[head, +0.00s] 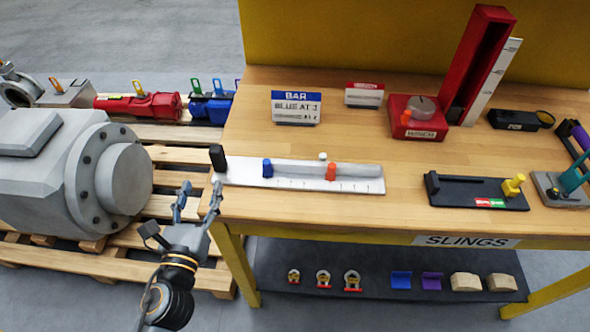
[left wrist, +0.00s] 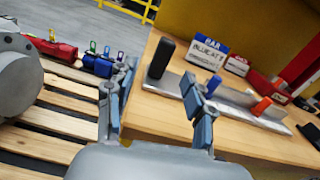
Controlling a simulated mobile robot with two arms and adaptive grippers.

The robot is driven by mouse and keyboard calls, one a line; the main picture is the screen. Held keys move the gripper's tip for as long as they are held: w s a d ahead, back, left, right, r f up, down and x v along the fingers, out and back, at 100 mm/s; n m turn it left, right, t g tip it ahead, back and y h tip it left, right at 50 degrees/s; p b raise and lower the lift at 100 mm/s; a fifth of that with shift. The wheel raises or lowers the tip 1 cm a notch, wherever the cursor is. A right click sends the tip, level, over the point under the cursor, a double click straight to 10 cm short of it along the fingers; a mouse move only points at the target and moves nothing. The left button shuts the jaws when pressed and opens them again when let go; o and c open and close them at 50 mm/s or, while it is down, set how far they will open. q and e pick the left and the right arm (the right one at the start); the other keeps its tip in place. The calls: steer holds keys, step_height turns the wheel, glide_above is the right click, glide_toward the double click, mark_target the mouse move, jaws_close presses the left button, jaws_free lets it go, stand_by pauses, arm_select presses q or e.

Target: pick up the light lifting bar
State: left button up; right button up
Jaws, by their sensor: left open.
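A light grey bar (head: 300,168) lies along a white plate with tick marks (head: 245,178) on the wooden table. A blue collar (head: 267,168) and an orange collar (head: 331,172) sit along the bar. A black upright post (head: 217,158) stands at the plate's left end and also shows in the left wrist view (left wrist: 161,58). My left gripper (head: 200,196) is open and empty, its fingers spread, just off the table's left edge and apart from the bar. In the left wrist view, its right finger partly covers the plate and bar. My right gripper is out of view.
Behind the bar stand a blue-topped sign (head: 296,108) reading BAR and a red winch box (head: 418,118). A black fixture (head: 475,192) lies to the right. A large grey actuator (head: 70,170) rests on pallets at left. Table front of the bar is clear.

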mark_target(215, 158)
arm_select(q)
steer(key=shift+s+d+r+m, duration=0.15)
steer(key=shift+s+d+m, duration=0.15)
steer(key=shift+m, duration=0.1)
steer(key=shift+w+d, duration=0.1)
steer(key=shift+d, duration=0.05)
steer(key=w, duration=0.6)
steer(key=shift+w, duration=0.35)
steer(key=w, duration=0.5)
steer(key=shift+f, duration=0.3)
steer(key=shift+s, duration=0.1)
jaws_close()
steer(key=shift+r, duration=0.2)
